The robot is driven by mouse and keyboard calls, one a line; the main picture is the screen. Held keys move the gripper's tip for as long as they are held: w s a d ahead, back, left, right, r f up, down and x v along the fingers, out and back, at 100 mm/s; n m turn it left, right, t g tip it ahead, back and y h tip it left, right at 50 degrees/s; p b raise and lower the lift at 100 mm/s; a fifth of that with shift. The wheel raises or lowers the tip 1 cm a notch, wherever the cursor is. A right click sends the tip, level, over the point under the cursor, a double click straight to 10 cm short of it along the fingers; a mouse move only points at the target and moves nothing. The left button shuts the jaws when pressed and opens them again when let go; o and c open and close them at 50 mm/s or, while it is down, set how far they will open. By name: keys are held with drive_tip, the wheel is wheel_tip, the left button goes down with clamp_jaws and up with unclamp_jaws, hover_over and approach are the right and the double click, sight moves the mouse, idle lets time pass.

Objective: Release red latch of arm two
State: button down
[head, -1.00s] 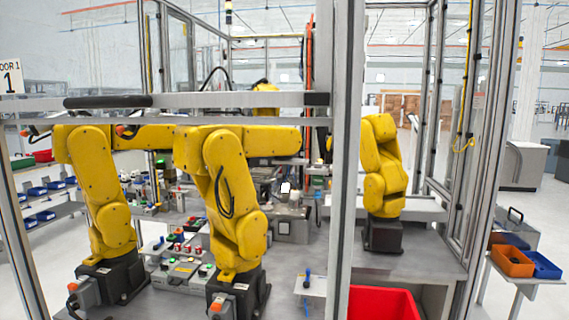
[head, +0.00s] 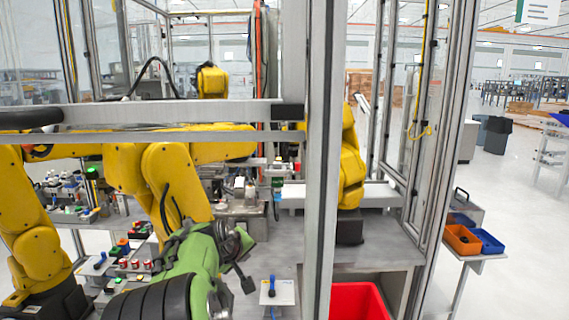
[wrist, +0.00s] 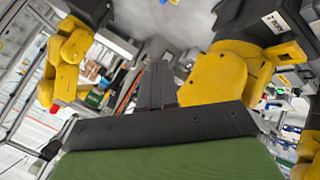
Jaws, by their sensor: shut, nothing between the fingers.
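Several yellow robot arms stand in a metal-framed cell. One yellow arm (head: 20,220) is at the left of the head view, another (head: 172,190) is left of centre, and another (head: 350,165) is behind the right post. I cannot tell which is arm two. A small orange-red part (head: 38,151) shows on the left arms' upper links, and a small red part (wrist: 54,108) shows on a yellow arm (wrist: 70,65) in the wrist view. I cannot tell whether either is the latch. My gripper (wrist: 157,72) is shut and empty, its dark fingers pointing between yellow arms, apart from the red part.
A horizontal metal rail (head: 150,113) and a thick vertical post (head: 322,160) stand close in front. A red bin (head: 357,302) is at the bottom. Orange (head: 462,239) and blue (head: 487,241) bins sit on a side stand. Open floor lies at the right.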

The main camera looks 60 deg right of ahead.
drive_tip(key=w+d+r+n+g+h+p, duration=0.1)
drive_tip(key=d+r+n+h, duration=0.1)
drive_tip(key=d+r+h, duration=0.2)
drive_tip(key=w+d+r+n+g+h+p, duration=0.1)
drive_tip(key=d+r+n+h, duration=0.1)
drive_tip(key=d+r+h, duration=0.2)
drive_tip(key=d+r, duration=0.3)
drive_tip(key=r, duration=0.4)
drive_tip(key=shift+n+g+h, duration=0.3)
drive_tip(key=shift+g+h, duration=0.1)
drive_tip(key=s+d+p, duration=0.2)
drive_tip(key=d+p, duration=0.2)
drive_tip(key=d, duration=0.9)
drive_tip(key=shift+s, duration=0.35)
